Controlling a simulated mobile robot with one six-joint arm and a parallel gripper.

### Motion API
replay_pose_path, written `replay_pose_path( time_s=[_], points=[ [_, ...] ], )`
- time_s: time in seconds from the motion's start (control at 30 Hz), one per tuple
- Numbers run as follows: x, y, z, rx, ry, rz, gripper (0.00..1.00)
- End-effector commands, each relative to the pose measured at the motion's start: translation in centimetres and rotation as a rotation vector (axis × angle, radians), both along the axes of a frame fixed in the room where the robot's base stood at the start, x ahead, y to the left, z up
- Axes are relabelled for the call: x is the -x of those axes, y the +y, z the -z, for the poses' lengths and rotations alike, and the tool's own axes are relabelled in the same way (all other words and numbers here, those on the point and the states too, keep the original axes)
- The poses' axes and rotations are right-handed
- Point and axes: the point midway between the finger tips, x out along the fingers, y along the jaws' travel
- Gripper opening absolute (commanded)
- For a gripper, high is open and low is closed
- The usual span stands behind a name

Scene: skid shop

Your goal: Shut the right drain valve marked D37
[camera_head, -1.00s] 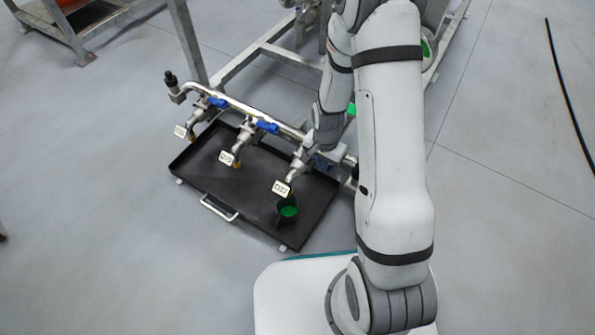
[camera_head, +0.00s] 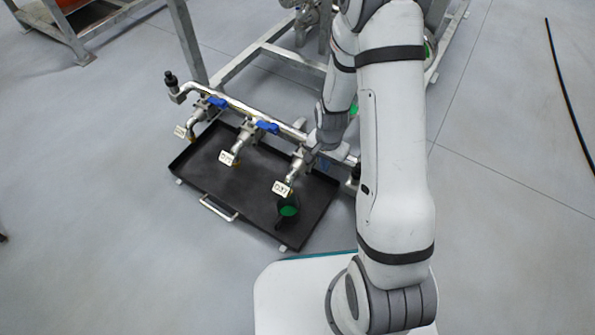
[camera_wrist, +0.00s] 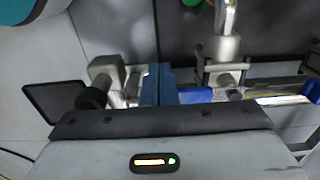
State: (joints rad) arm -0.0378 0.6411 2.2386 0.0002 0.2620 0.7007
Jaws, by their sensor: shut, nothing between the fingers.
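The right drain valve D37 (camera_head: 300,160) has a white tag (camera_head: 282,188) and a downturned outlet, at the right end of the pipe row. In the wrist view its metal body (camera_wrist: 222,55) is right of centre. Its blue lever (camera_wrist: 195,95) shows left of the body, lying crosswise to the outlet pipe; my fingers hide part of it. My gripper (camera_wrist: 158,85) is shut and empty, close beside the lever's visible end; I cannot tell whether they touch. In the head view my arm hides the lever.
A black drip tray (camera_head: 205,180) lies under the valves, with a dark cup (camera_head: 288,210) showing green below D37. Two other valves with blue levers (camera_head: 267,126) (camera_head: 217,102) stand left. A grey metal frame (camera_head: 250,55) is behind.

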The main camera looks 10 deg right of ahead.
Motion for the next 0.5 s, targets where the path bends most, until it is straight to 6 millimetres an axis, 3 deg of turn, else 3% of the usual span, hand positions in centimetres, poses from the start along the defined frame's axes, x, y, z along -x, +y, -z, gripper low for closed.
replay_pose_path(
  time_s=[0.27,0.5],
  points=[
    [0.4,0.3,-0.5,0.0,0.0,0.0,0.0],
    [0.4,0.3,-3.0,0.0,0.0,0.0,0.0]
  ],
)
